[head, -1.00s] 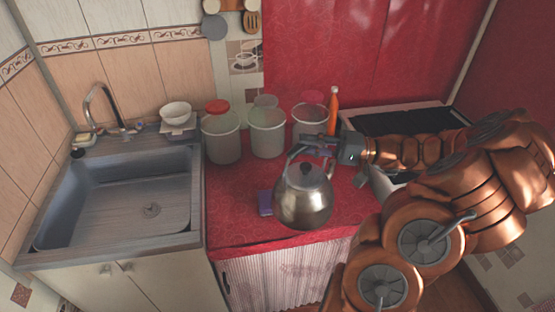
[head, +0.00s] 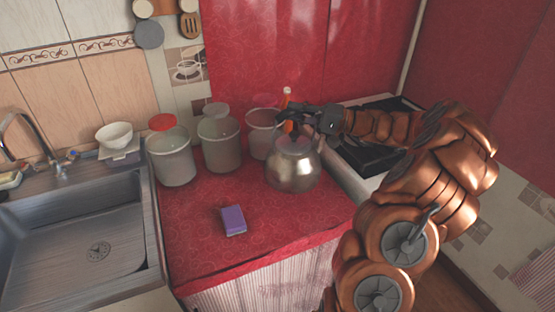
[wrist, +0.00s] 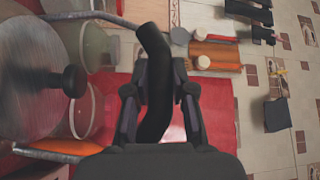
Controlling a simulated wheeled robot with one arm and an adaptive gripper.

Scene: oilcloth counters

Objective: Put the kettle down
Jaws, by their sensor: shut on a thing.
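The metal kettle (head: 292,172) is at the right part of the red counter (head: 262,229), close to the stove, in the head view. My gripper (head: 303,119) is above it, shut on its dark handle. In the wrist view the black handle (wrist: 154,85) runs between the two fingers of my gripper (wrist: 158,95). The kettle's lid with its black knob (wrist: 72,81) shows at the left there. The kettle looks upright. I cannot tell whether its base touches the counter.
Several pale canisters stand along the back, one close behind the kettle (head: 262,133). An orange bottle (head: 288,98) is behind my gripper. A purple sponge (head: 233,220) lies on the counter. The stove (head: 372,153) is right, the sink (head: 75,240) left.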

